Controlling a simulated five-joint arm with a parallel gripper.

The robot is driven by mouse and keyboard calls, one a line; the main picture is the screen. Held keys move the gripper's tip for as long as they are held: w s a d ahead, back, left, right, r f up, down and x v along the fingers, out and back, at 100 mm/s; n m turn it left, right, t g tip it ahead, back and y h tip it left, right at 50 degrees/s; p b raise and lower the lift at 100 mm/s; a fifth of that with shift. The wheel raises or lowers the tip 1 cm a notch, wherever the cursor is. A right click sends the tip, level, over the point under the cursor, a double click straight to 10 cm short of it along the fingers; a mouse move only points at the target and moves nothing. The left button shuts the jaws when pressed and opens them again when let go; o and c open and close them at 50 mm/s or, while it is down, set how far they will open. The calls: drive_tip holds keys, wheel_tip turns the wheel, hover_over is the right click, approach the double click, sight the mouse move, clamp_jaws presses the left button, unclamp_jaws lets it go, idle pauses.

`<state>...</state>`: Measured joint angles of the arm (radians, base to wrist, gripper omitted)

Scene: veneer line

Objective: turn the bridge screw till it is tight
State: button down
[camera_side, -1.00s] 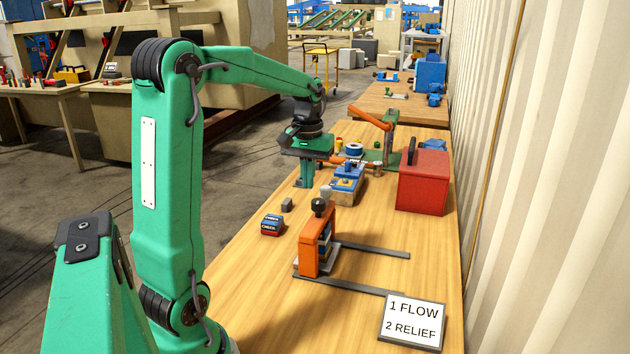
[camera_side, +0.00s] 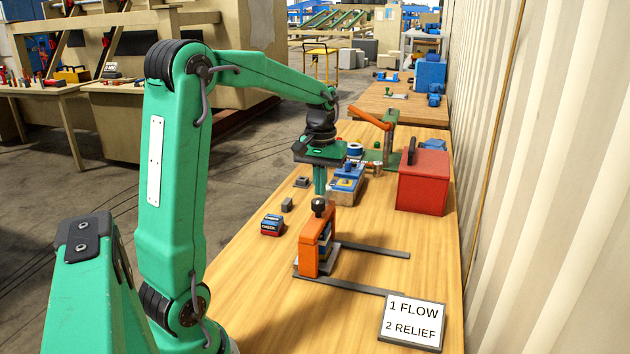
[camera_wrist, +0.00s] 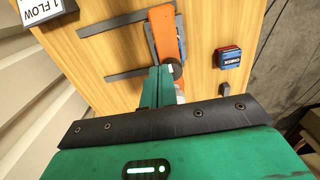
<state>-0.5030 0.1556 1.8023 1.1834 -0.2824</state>
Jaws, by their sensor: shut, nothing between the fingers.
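The orange bridge (camera_side: 311,256) stands on the bench, with a dark round knob (camera_side: 318,205) on top, which I take to be its screw. My gripper (camera_side: 320,193) is shut and empty, its green fingers pointing down just above and behind the knob. In the wrist view the orange bridge (camera_wrist: 163,28) lies beyond the fingertips (camera_wrist: 157,72), and the dark knob (camera_wrist: 175,71) shows at their right edge. I cannot tell whether the fingers touch the knob. The screw's thread is not visible.
A small red and blue block (camera_side: 272,225) and a grey block (camera_side: 287,205) lie left of the bridge. A blue and tan fixture (camera_side: 346,185) and a red box (camera_side: 423,182) stand behind. Dark rails (camera_side: 375,250) extend right; a sign (camera_side: 411,323) stands in front.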

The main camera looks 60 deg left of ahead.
drive_tip(key=shift+f, duration=2.25)
drive_tip(key=shift+a, duration=0.2)
drive_tip(key=shift+s+a, duration=0.4)
drive_tip(key=shift+s, duration=0.15)
drive_tip(key=shift+s+a, duration=0.25)
drive_tip(key=shift+a, duration=0.2)
drive_tip(key=shift+s+d, duration=0.15)
drive_tip(key=shift+s, duration=0.25)
idle(0.3)
drive_tip(key=shift+r, duration=3)
